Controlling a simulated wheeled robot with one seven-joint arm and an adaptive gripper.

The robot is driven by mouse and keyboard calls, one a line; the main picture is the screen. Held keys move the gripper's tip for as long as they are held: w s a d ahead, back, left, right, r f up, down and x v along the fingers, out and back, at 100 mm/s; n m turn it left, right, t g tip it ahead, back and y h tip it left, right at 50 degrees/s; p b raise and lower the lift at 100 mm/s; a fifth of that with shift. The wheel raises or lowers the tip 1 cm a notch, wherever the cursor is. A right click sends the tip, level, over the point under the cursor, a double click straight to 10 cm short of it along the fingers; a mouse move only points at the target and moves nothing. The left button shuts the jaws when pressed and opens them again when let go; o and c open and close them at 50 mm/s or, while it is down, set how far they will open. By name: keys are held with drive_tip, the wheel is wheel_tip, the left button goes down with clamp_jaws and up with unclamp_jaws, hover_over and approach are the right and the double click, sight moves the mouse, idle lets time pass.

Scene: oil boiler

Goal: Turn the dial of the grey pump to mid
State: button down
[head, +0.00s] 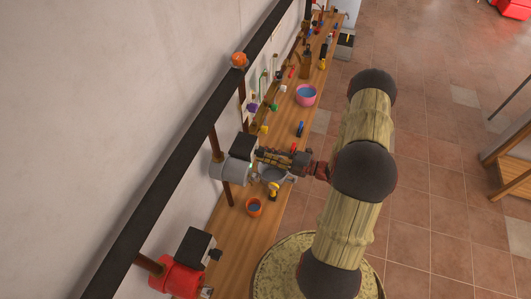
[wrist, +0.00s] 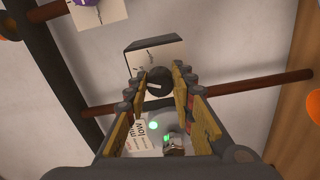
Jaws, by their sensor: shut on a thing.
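The grey pump (head: 230,171) is on the pipework along the wall, with a black box (head: 243,146) at its upper side. My gripper (head: 261,156) is at that box. In the wrist view, the black round dial (wrist: 159,80) with a short white mark sits on the pale marked face (wrist: 157,58) of the box. The fingers of my gripper (wrist: 161,79) are on either side of the dial and shut on it. The white mark lies roughly level in the picture. The fingers partly hide the face's markings.
A red pump (head: 178,276) stands at the lower left. A long wooden bench (head: 232,236) runs along the wall. A brown pipe (wrist: 247,84) crosses behind the pump. The tiled floor (head: 430,200) to the right is mostly clear.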

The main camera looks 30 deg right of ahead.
idle(0.4)
drive_tip(key=c, duration=1.5)
unclamp_jaws()
drive_tip(key=shift+s+d, duration=0.1)
drive_tip(key=v, duration=1.1)
drive_tip(key=shift+s+d, duration=0.3)
